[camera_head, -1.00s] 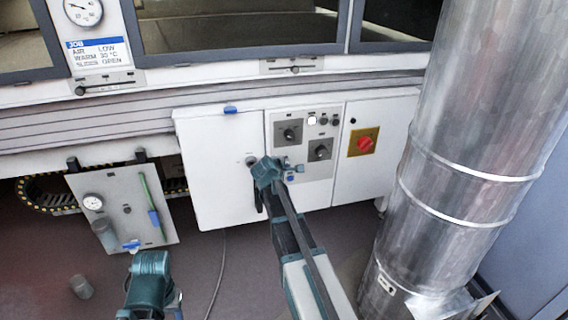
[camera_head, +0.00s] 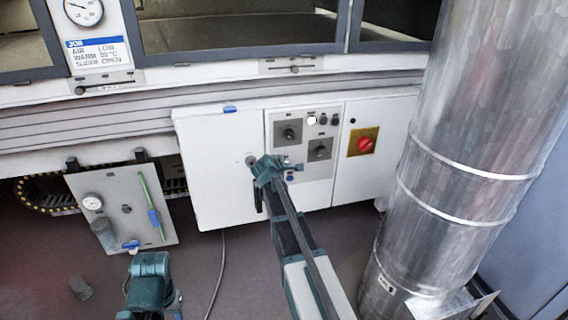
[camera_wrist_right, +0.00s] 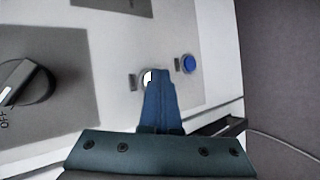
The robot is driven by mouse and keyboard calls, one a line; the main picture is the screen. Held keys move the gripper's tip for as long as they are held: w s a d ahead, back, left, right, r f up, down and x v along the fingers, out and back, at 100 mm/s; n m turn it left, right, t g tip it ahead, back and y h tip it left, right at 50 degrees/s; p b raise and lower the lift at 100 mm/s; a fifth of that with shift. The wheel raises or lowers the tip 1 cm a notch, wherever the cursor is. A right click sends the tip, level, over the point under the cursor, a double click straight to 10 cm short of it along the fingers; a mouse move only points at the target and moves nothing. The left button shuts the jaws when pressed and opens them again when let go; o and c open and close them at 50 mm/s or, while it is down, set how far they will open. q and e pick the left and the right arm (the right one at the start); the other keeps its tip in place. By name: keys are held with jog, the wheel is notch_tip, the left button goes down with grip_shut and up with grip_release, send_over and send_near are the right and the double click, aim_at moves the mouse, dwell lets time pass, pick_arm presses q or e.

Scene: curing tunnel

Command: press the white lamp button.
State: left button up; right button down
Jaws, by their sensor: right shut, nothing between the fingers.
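In the right wrist view a round white button (camera_wrist_right: 148,77) shows on the white panel, partly covered by the blue fingers of my right gripper (camera_wrist_right: 160,78). The fingers are shut and empty, with their tips over or right beside the button; I cannot tell whether they touch it. In the head view my right gripper (camera_head: 292,167) is at the lower part of the control panel and hides that button. A blue button (camera_wrist_right: 188,63) is just right of the fingers; it also shows in the head view (camera_head: 290,178). Part of my left arm shows low at left, but its fingers cannot be made out.
A bright white round lamp (camera_head: 312,120) sits in the panel's top row, above dark knobs (camera_head: 320,149). A red knob (camera_head: 365,144) on a yellow plate is farther right. A large metal duct (camera_head: 455,150) stands at right. A gauge plate (camera_head: 125,208) hangs at left.

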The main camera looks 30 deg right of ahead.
jog(key=shift+s+a, duration=0.35)
jog(key=shift+s, duration=0.35)
jog(key=shift+s, duration=0.1)
jog(key=s, duration=0.2)
jog(key=s+a, duration=0.1)
jog(key=s, duration=0.1)
jog(key=shift+s+a, duration=0.1)
jog(key=shift+s, duration=0.25)
dwell(0.5)
